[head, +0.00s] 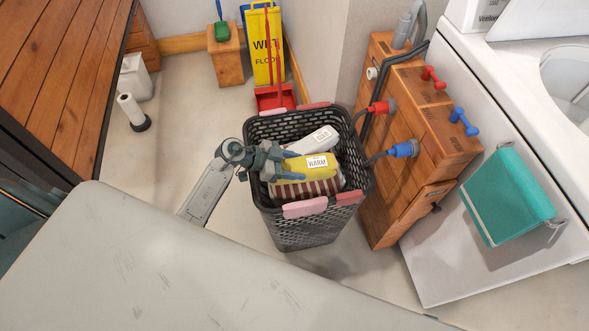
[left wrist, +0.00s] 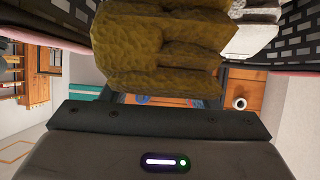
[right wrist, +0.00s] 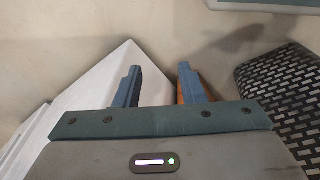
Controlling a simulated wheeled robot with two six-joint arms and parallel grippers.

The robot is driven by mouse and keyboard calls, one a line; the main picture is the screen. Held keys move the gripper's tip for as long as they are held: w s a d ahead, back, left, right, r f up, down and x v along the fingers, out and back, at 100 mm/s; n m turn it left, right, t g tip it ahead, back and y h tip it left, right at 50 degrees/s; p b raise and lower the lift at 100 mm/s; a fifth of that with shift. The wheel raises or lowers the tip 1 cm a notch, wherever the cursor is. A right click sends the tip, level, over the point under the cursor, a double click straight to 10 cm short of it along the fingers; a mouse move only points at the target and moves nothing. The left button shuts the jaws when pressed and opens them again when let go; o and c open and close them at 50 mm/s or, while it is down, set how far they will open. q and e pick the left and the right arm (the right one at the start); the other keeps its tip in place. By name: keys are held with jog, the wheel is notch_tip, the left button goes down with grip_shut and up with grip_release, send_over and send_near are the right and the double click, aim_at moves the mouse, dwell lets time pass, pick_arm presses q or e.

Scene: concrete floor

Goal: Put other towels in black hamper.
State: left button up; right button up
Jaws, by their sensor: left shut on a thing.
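The black hamper (head: 302,232) stands on the floor, a perforated basket with pink and red pieces on its rim. Inside it are a yellow towel (head: 312,168) labelled WARM, a white towel (head: 316,138) and a brown-and-white striped towel (head: 318,187). My left gripper (head: 291,164) reaches in over the hamper's left rim and is shut on the yellow towel. In the left wrist view the towel (left wrist: 160,50) looks mustard and hides the fingertips. A teal towel (head: 508,195) hangs on the white appliance at right. My right gripper (right wrist: 158,85) is open and empty, outside the hamper.
A wooden cabinet (head: 400,200) with red and blue valves and hoses stands close to the hamper's right side. A grey surface (head: 150,270) fills the front. A yellow wet floor sign (head: 263,45) and red dustpan (head: 274,97) are behind.

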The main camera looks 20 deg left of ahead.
pick_arm(q)
notch_tip(320, 180, down, 2)
jog(key=shift+f, duration=0.15)
pick_arm(e)
jog(key=shift+w+r, duration=0.3)
jog(key=shift+r, duration=0.3)
pick_arm(q)
jog(key=shift+f, duration=0.1)
jog(key=shift+f, duration=0.45)
jog(key=o, duration=1.2)
pick_arm(e)
jog(key=shift+s+f, duration=0.2)
jog(key=shift+f, duration=0.2)
